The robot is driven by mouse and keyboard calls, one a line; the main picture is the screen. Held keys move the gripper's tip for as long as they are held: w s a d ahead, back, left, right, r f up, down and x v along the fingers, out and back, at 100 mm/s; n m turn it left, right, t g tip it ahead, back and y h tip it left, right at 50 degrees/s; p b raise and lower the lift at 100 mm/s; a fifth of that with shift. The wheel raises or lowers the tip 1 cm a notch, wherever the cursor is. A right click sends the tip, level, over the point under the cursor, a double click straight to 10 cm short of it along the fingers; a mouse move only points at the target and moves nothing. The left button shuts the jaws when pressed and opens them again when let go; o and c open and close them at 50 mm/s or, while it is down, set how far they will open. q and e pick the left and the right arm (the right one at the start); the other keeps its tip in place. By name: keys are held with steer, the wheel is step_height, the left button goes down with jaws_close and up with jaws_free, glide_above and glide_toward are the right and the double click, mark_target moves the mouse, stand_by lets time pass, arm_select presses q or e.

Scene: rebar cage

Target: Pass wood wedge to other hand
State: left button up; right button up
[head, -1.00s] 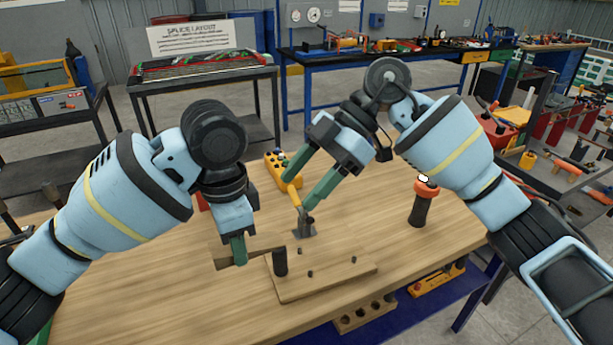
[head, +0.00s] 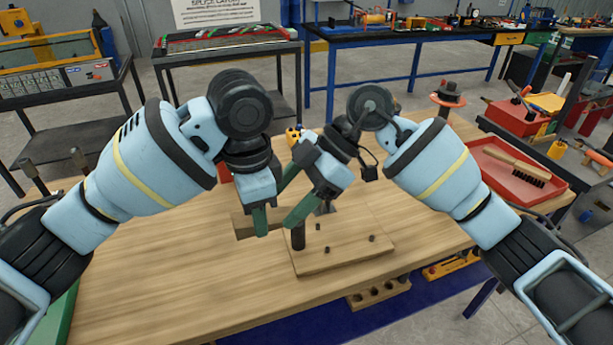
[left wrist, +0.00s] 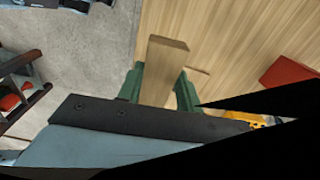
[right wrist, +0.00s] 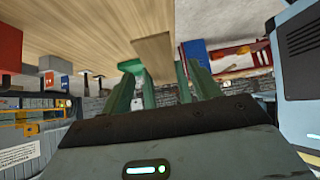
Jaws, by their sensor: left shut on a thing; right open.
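The wood wedge (head: 240,225) is a flat, light brown piece held above the left part of the workbench. My left gripper (head: 259,220) is shut on it, and the wedge sticks out to the left of the fingers. In the left wrist view the wedge (left wrist: 164,62) shows beyond and between the green fingers. My right gripper (head: 286,208) is open and empty, with its green fingers pointing left and down, close to the left gripper. In the right wrist view the wedge (right wrist: 155,48) lies ahead of the spread fingers, apparently not between them.
A wooden board (head: 345,262) with a dark upright peg (head: 298,236) and small studs lies just right of and below the grippers. The bench top (head: 170,275) is clear at front left. A red tray (head: 510,172) with a brush stands at the right.

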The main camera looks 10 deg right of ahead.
steer(key=shift+x, duration=1.1)
steer(key=shift+c, duration=0.4)
steer(key=shift+r, duration=0.1)
steer(key=c, duration=1)
arm_select(q)
steer(key=o, duration=1.1)
steer(key=shift+c, duration=0.2)
step_height(320, 180, up, 12)
